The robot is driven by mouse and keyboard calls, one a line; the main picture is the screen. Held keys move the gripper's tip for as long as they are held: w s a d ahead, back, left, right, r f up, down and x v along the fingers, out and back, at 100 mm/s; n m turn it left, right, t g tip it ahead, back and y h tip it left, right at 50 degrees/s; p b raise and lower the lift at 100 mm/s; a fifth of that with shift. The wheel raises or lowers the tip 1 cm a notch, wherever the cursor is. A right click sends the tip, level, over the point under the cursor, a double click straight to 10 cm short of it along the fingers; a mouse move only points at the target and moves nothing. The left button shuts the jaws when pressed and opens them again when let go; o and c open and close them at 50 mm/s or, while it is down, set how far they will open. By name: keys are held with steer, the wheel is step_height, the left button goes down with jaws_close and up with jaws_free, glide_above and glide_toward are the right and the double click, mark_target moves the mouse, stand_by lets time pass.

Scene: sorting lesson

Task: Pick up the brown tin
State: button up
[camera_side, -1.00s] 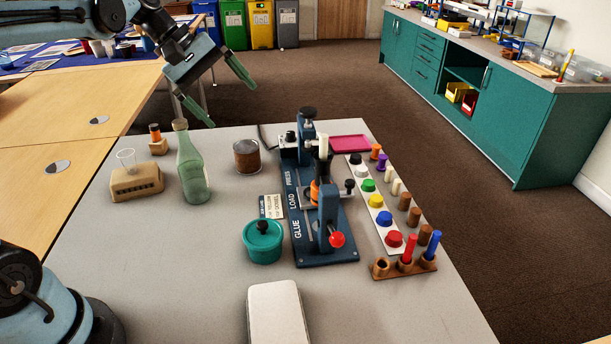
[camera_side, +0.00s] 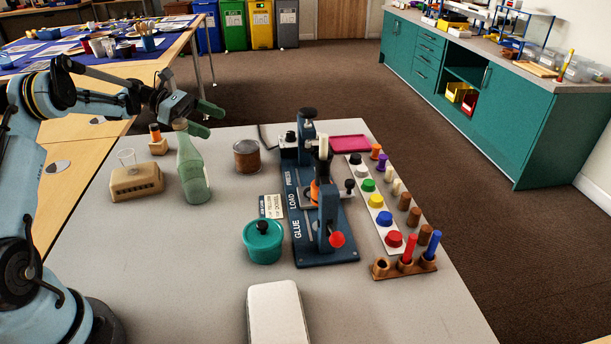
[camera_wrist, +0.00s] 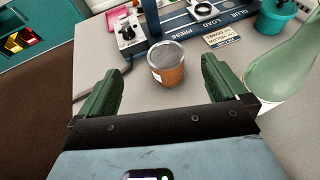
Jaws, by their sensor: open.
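The brown tin (camera_side: 247,157) stands upright on the grey table, behind and to the right of the green glass bottle (camera_side: 193,168) in the side view. In the wrist view the brown tin (camera_wrist: 168,66) shows its grey top and lies ahead of my gripper, between the lines of its two fingers. My gripper (camera_side: 208,120) is open and empty, with green fingers, behind the bottle's neck and left of the tin. The wrist view shows the open gripper (camera_wrist: 170,88) too, with a gap between the fingertips and the tin.
The bottle (camera_wrist: 284,58) stands close to one finger in the wrist view. A blue press (camera_side: 318,215) stands right of the tin. A teal pot (camera_side: 263,243) is in front. A tan block (camera_side: 137,183) is at the left. Bare table lies between the bottle and the tin.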

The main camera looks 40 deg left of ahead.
mark_target(253, 155)
step_height(253, 155, down, 5)
steer(key=shift+w+d+r, duration=0.1)
steer(key=shift+d+r, duration=0.05)
steer(key=shift+r, duration=0.05)
steer(key=x, duration=0.6)
steer(key=shift+s+x, duration=0.15)
steer(key=shift+x, duration=1.3)
steer(key=shift+s+x, duration=0.1)
steer(key=shift+x, duration=1.35)
steer(key=shift+d, duration=0.15)
steer(key=c, duration=1.3)
steer(key=shift+r, duration=0.1)
